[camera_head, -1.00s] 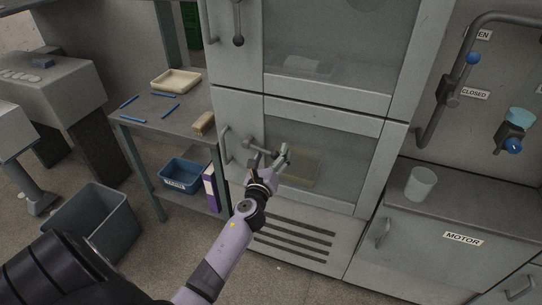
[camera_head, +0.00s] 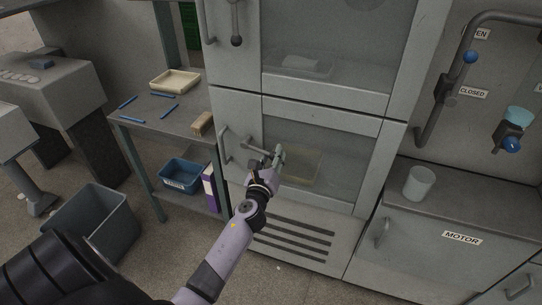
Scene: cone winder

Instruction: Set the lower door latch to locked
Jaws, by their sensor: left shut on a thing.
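The lower door (camera_head: 340,137) of the cabinet is shut and has a window. Its curved handle (camera_head: 224,146) stands on the left side of the door. My left gripper (camera_head: 275,156) is at the left part of this door, right of the handle, and is shut on the lower door latch (camera_head: 256,149). The gripper hides much of the latch, so its exact setting is hard to tell. My right gripper is not in the view.
The upper door has its own handle and latch (camera_head: 236,40). A side table (camera_head: 190,122) with a cream tray (camera_head: 175,79) and blue sticks stands at left. A blue bin (camera_head: 181,175) is on its lower shelf. A cup (camera_head: 419,183) stands on the motor housing at right.

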